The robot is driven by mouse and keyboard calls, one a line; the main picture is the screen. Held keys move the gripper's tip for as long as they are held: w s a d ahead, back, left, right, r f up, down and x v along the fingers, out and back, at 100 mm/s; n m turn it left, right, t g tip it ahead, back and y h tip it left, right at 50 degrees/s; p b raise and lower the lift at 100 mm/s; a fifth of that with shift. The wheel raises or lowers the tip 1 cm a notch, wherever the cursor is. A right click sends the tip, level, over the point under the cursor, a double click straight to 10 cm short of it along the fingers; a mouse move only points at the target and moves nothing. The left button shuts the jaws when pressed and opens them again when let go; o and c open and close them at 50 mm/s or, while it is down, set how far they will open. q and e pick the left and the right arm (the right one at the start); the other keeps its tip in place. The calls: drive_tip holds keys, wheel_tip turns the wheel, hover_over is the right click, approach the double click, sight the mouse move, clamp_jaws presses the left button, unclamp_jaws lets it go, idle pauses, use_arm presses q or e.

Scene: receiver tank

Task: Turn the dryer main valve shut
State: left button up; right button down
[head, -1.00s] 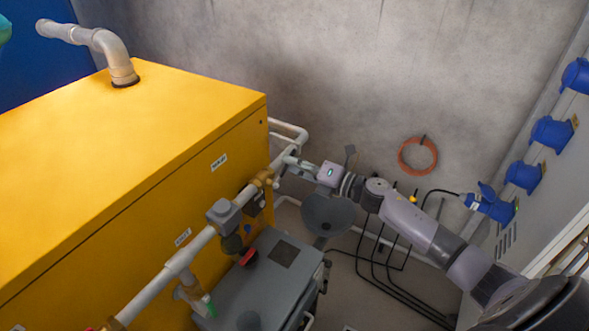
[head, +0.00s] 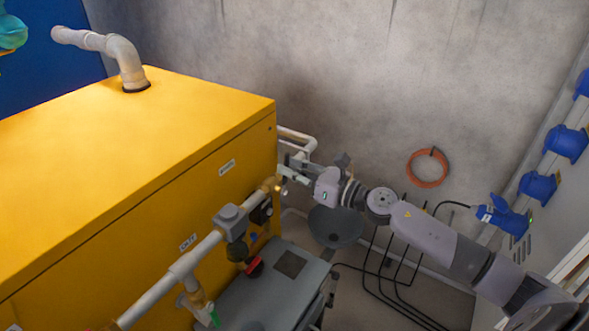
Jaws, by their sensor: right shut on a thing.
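A pale pipe (head: 155,295) runs along the front of the yellow dryer cabinet (head: 205,195). A brass valve body (head: 270,188) sits on this pipe near the cabinet's right corner. My right gripper (head: 288,172) is at the upper right of the brass fitting, its fingers closed on a small part there. That part is mostly hidden by the fingers, and I cannot make out the handle's angle.
A grey box (head: 265,290) with a red knob (head: 254,267) stands below the pipe. A grey funnel-like bowl (head: 335,226) is beneath my right wrist. Blue sockets (head: 538,187) line the right wall. An orange hose coil (head: 427,167) hangs on the back wall.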

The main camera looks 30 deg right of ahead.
drive_tip(key=shift+s+a+n, duration=0.3)
drive_tip(key=shift+a+n, duration=0.25)
drive_tip(key=shift+n, duration=0.45)
drive_tip(key=shift+f, duration=0.1)
drive_tip(key=c, duration=1.6)
unclamp_jaws()
drive_tip(key=shift+s, duration=0.1)
drive_tip(key=v, duration=1.2)
